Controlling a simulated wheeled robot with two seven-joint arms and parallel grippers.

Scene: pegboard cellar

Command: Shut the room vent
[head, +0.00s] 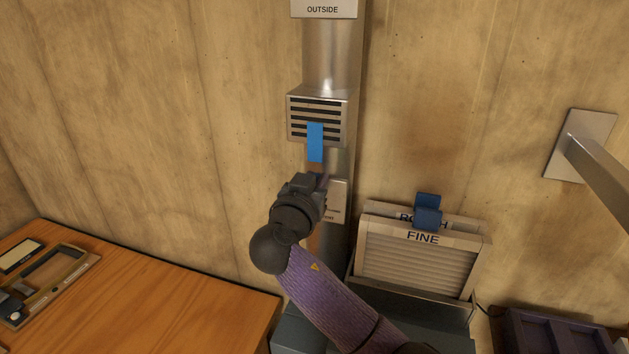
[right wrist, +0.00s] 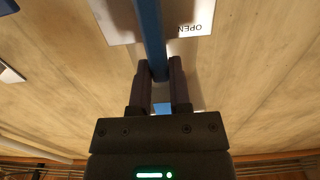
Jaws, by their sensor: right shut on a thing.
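A metal duct (head: 333,60) runs up the wall in the middle of the head view, with a slatted vent (head: 317,112) on its front. A blue lever (head: 315,142) hangs down over the lower vent edge. My right gripper (head: 316,178) is at its lower end. In the right wrist view the lever (right wrist: 150,35) runs between the fingers of my right gripper (right wrist: 160,78), which is shut on it. A white plate (right wrist: 200,18) reading OPEN, upside down, lies behind it. My left gripper is not in view.
Filter panels marked ROUGH and FINE (head: 418,262) stand in a holder right of my right arm. A wooden table (head: 170,295) with a tray (head: 88,262) is at the left. A dark purple crate (head: 510,322) is at the lower right. A metal bar (head: 600,168) juts from the right wall.

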